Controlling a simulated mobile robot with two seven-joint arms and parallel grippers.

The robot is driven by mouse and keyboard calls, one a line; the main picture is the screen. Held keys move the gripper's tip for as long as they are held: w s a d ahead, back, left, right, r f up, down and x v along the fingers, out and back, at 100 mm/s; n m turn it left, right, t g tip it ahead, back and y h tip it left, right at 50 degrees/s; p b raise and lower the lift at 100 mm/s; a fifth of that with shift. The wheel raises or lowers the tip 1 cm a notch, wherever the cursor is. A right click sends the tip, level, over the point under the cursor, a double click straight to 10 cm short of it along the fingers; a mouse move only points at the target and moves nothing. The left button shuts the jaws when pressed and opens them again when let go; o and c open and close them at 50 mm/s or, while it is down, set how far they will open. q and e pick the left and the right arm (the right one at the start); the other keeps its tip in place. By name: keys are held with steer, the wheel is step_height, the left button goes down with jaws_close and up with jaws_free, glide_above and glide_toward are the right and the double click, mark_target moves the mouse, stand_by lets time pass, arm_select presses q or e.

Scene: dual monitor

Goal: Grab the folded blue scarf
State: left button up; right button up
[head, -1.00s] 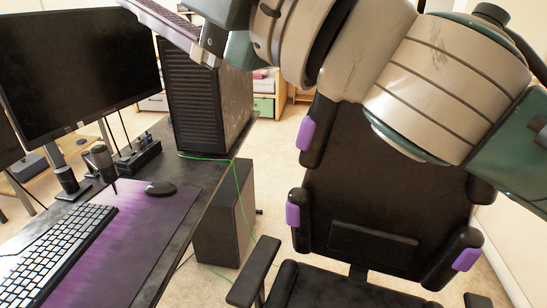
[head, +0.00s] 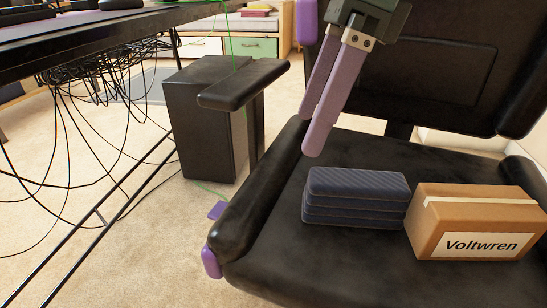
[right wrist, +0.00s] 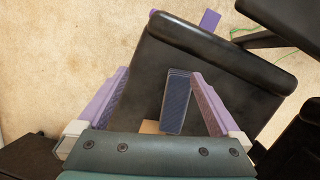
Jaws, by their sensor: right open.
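The folded blue scarf (head: 355,197) lies as a neat dark blue stack on the black chair seat, left of a cardboard box. In the right wrist view the scarf (right wrist: 176,100) shows between the two fingers, below them and nearer the right-hand finger. My right gripper (head: 315,130) is above the seat, behind and above the scarf in the head view, fingers pointing down. It is open and empty, and apart from the scarf. In the right wrist view the gripper (right wrist: 158,88) has its purple fingers spread wide. My left gripper is not in view.
The cardboard box (head: 475,222) labelled Voltwren sits close to the scarf's right side. The chair's armrest (head: 243,86) stands at the left and its backrest (head: 440,60) rises behind. The desk with hanging cables (head: 90,70) is at the far left. The front of the seat is bare.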

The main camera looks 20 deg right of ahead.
mark_target(363, 176)
steer(key=d+f+h+b, duration=0.1)
steer(key=d+f, duration=0.1)
steer(key=d, duration=0.1)
steer(key=d+f+h+b, duration=0.1)
steer(key=d+f+b, duration=0.1)
steer(key=d+f+h+b, duration=0.1)
steer(key=d, duration=0.2)
steer(key=shift+d+f+m+g+h, duration=0.3)
steer(key=shift+d+f, duration=0.05)
steer(key=shift+f, duration=0.05)
step_height(363, 176, down, 4)
steer(key=b, duration=0.3)
steer(key=shift+f, duration=0.15)
steer(key=f+b, duration=0.5)
steer(key=shift+w+a+f, duration=0.1)
steer(key=shift+w+a, duration=0.1)
steer(key=shift+w, duration=0.05)
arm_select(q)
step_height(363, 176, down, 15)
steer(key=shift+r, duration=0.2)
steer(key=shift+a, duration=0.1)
arm_select(e)
steer(key=c, duration=1.2)
steer(key=shift+r, duration=0.2)
steer(key=shift+c, duration=0.2)
